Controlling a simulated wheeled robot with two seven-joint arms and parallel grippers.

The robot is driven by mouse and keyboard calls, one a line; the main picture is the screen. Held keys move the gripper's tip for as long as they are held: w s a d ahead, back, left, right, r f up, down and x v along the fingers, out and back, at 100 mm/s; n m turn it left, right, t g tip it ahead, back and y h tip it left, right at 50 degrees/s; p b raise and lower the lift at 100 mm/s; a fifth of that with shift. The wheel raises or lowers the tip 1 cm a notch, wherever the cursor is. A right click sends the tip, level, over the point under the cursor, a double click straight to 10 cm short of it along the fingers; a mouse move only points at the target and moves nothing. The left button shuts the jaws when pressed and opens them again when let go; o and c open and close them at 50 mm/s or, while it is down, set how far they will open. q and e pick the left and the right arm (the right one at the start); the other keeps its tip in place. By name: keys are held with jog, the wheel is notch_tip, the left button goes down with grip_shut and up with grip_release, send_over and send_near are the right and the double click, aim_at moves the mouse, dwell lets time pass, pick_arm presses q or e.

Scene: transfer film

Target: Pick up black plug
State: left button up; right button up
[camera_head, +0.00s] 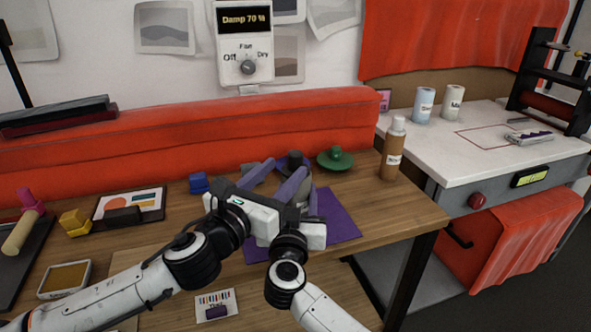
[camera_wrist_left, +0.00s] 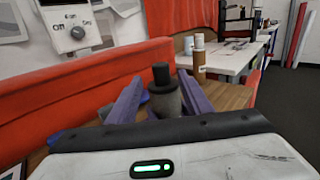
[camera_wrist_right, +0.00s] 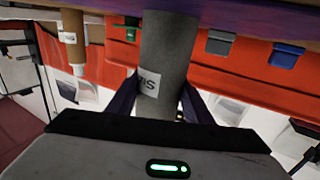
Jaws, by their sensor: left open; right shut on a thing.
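The black plug (camera_head: 295,160) sits in the top of a grey bottle (camera_wrist_right: 168,55). In the left wrist view the plug (camera_wrist_left: 162,76) stands between and beyond my left fingers, above the grey bottle neck (camera_wrist_left: 165,102). My left gripper (camera_head: 285,170) is open, its purple fingers apart on either side of the plug; I see no clear contact. My right gripper (camera_wrist_right: 160,98) is shut on the bottle, near its white label. The bottle appears to stand on a purple mat (camera_head: 338,212). My left gripper and wrist hide much of the bottle in the head view.
A green lidded thing (camera_head: 336,159) is behind the bottle, a brown bottle (camera_head: 393,150) to its right. A blue block (camera_head: 199,183), yellow block (camera_head: 75,222) and framed picture (camera_head: 130,205) lie left. A red-draped ledge (camera_head: 200,137) runs behind. A labelled card (camera_head: 215,305) lies in front.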

aim_at(292, 164)
pick_arm(q)
jog(key=x, duration=0.4)
jog(key=shift+d, duration=0.1)
jog(key=shift+s, duration=0.1)
jog(key=c, duration=1.2)
jog(key=shift+o, duration=0.2)
notch_tip(292, 164, up, 10)
pick_arm(e)
jog(key=o, duration=1.2)
